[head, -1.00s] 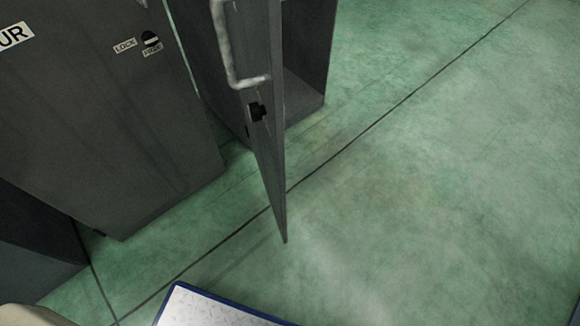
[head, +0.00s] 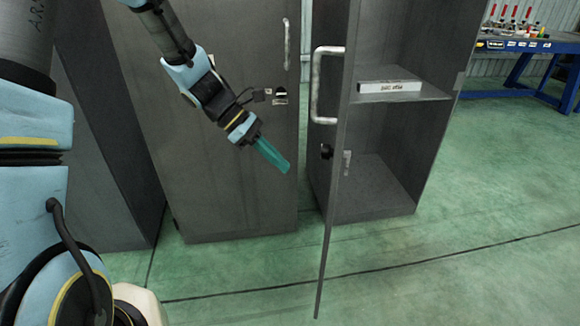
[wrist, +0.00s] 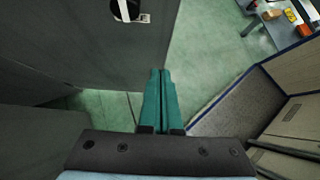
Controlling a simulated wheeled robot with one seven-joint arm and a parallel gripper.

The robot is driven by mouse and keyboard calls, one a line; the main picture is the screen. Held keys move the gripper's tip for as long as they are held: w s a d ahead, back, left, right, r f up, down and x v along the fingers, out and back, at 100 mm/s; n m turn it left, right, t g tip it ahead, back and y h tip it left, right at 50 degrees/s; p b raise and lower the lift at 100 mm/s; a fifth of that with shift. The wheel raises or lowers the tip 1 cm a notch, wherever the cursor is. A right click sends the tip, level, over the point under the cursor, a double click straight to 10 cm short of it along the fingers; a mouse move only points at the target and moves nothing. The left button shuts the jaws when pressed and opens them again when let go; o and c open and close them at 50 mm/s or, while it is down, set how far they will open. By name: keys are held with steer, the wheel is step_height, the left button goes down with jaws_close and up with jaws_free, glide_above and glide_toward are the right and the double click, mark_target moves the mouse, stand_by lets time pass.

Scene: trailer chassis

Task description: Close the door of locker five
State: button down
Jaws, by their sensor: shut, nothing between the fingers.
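The grey door (head: 340,130) of the open locker stands swung out towards me, seen nearly edge-on. It has a pale bar handle (head: 316,85) and a dark lock knob (head: 326,151) below it. The open locker body (head: 385,190) is behind and to the right of the door, with its interior showing. No number is readable on it. My gripper (head: 285,168) has teal fingers, shut and empty. It appears left of the door in the head view, in front of the neighbouring closed locker. The fingers also show in the wrist view (wrist: 158,100), touching nothing visible.
The closed grey locker (head: 225,200) stands left of the open one. A shelf (head: 430,93) inside the open locker holds a white labelled box (head: 390,86). A blue workbench (head: 530,45) with tools stands at the back right. Green floor (head: 480,280) is clear at the right.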

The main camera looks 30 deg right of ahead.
steer(key=s+d+f, duration=0.5)
steer(key=s+d, duration=0.1)
steer(key=shift+d, duration=0.25)
steer(key=shift+s, duration=0.1)
